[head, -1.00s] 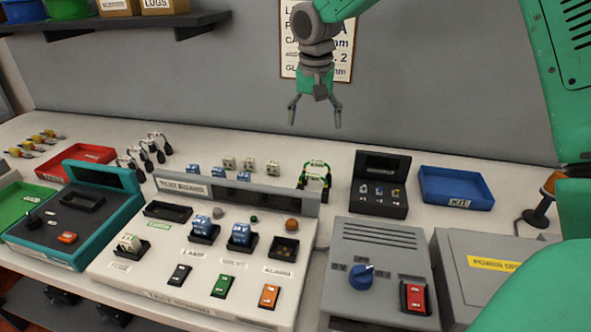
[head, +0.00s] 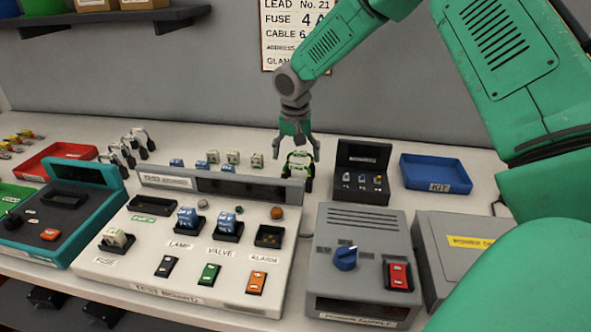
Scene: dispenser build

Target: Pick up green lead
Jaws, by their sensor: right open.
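The green lead (head: 299,161) stands on the white bench behind the right end of the test board, with dark ends at its foot. My right gripper (head: 300,152) points down directly over it. Its two fingers are spread, one on each side of the lead's green top. Whether the fingers touch the lead I cannot tell. My left gripper is not in view.
The test board (head: 215,293) lies in front of the lead. A dark box with small connectors (head: 361,160) stands close on the right, with a blue kit tray (head: 434,184) beyond. Small blocks (head: 232,157) and dark leads (head: 133,143) are to the left. The grey power supply (head: 368,230) is front right.

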